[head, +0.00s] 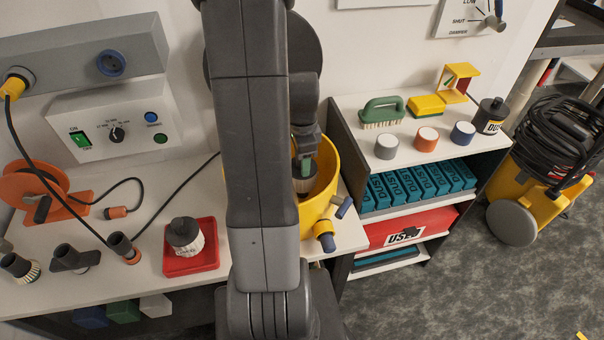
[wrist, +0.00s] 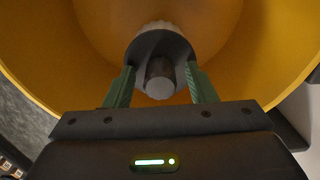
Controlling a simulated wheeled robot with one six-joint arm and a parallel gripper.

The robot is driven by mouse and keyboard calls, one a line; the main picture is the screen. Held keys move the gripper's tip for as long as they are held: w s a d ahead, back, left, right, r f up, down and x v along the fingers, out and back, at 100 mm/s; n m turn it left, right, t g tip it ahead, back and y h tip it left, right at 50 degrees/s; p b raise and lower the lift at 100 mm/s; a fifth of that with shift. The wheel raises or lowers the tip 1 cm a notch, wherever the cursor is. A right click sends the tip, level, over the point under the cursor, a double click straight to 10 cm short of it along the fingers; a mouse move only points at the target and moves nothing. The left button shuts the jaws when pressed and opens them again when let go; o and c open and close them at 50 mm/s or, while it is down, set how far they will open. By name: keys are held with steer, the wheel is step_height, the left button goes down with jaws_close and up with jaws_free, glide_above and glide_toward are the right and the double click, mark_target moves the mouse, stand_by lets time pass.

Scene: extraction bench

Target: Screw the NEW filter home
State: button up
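A filter with a dark round cap, a central knob and a pale ribbed body shows in the wrist view (wrist: 160,47). It stands inside the yellow canister (head: 323,212), whose inner wall fills much of the wrist view (wrist: 255,60). In the head view the filter (head: 303,184) shows partly, below my gripper. My gripper (wrist: 160,80) reaches down into the canister. Its two green fingers lie against opposite sides of the cap and look shut on it. Where the filter meets the canister floor is hidden. A second filter, white with a dark cap (head: 184,236), stands in the red tray (head: 190,262).
An orange cable reel (head: 32,182) and dark nozzles (head: 70,257) are on the bench at left. A shelf unit at right carries a green brush (head: 383,110), round caps (head: 426,139) and teal boxes (head: 420,180). My arm hides the bench middle.

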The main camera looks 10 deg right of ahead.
steer(key=n, duration=1.5)
steer(key=shift+n, duration=0.3)
steer(key=n, duration=0.6)
steer(key=shift+b, duration=0.3)
steer(key=n, duration=0.6)
steer(key=shift+c, duration=0.2)
